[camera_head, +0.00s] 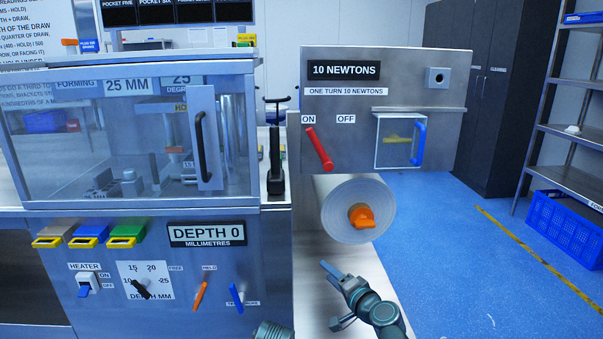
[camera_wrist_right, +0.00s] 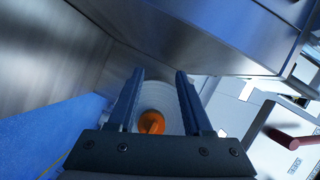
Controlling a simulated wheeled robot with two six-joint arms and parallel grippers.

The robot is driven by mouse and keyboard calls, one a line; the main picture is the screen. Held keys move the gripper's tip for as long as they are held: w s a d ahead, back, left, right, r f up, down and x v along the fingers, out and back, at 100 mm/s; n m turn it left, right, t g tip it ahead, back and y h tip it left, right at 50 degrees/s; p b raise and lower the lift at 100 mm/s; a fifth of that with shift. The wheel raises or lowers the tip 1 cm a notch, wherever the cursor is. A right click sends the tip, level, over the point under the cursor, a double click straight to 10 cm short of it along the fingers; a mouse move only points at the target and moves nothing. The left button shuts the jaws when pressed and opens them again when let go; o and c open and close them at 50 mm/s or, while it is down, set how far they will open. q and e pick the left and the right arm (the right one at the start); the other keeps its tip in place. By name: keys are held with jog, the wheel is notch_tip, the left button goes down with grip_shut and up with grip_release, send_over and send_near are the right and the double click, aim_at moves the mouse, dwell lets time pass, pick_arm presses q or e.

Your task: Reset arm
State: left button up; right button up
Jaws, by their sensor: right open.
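My right gripper (camera_head: 332,296) is in the lower middle of the head view, its two fingers apart and nothing between them. It is below the pale round dial (camera_head: 338,229) with the orange knob (camera_head: 361,216), apart from both. In the right wrist view the open fingers (camera_wrist_right: 160,76) show with the orange knob (camera_wrist_right: 151,122) and dial beyond them. My left gripper is not clearly in view; a ribbed dark part at the bottom edge of the head view is probably mine.
A steel panel marked 10 NEWTONS carries a red lever (camera_head: 319,148) and a blue-handled door (camera_head: 419,142). The forming cabinet (camera_head: 130,68) stands left, with coloured trays and levers (camera_head: 200,296) below. A blue crate (camera_head: 563,228) is at right; the floor before it is clear.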

jog(key=s+a+f+n+g, duration=0.9)
jog(key=s+a+f, duration=0.2)
jog(key=s+d+f+n+g+h, duration=0.2)
jog(key=s+d+f+g+h, duration=0.15)
jog(key=s, duration=0.25)
jog(key=s+d+f+n+g+h, duration=0.25)
jog(key=s+d+h, duration=0.2)
jog(key=s, duration=0.25)
notch_tip(320, 180, up, 34)
jog(key=a+p, duration=0.1)
jog(key=p, duration=3.4)
jog(key=shift+w, duration=0.25)
jog(key=shift+m, duration=0.25)
